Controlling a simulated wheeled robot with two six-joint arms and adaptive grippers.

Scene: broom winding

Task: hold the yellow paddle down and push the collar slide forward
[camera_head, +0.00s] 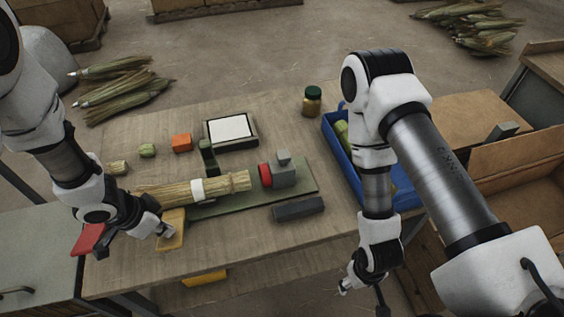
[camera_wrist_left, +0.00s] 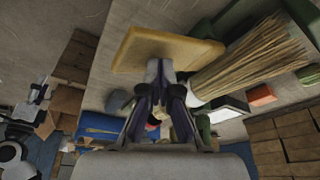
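The yellow paddle (camera_head: 172,241) sticks out at the table's front left, below the broom bundle (camera_head: 170,194). In the left wrist view the yellow paddle (camera_wrist_left: 170,50) is a flat plate just beyond my fingertips. My left gripper (camera_head: 166,231) is at the paddle with its fingers together (camera_wrist_left: 160,70); it looks touching, but whether it presses is unclear. A white collar (camera_head: 198,189) wraps the straw bundle on a green base (camera_head: 299,186). A grey block (camera_head: 286,176) with a red face stands at the bundle's right end. My right gripper (camera_head: 345,287) hangs at the table's front right, fingers unclear.
A red paddle (camera_head: 88,240) is left of the yellow one. A dark grey bar (camera_head: 298,209) lies in front of the base. A blue bin (camera_head: 332,123) stands right, partly behind my right arm. A jar (camera_head: 312,100) and white-topped tray (camera_head: 231,130) are at the back.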

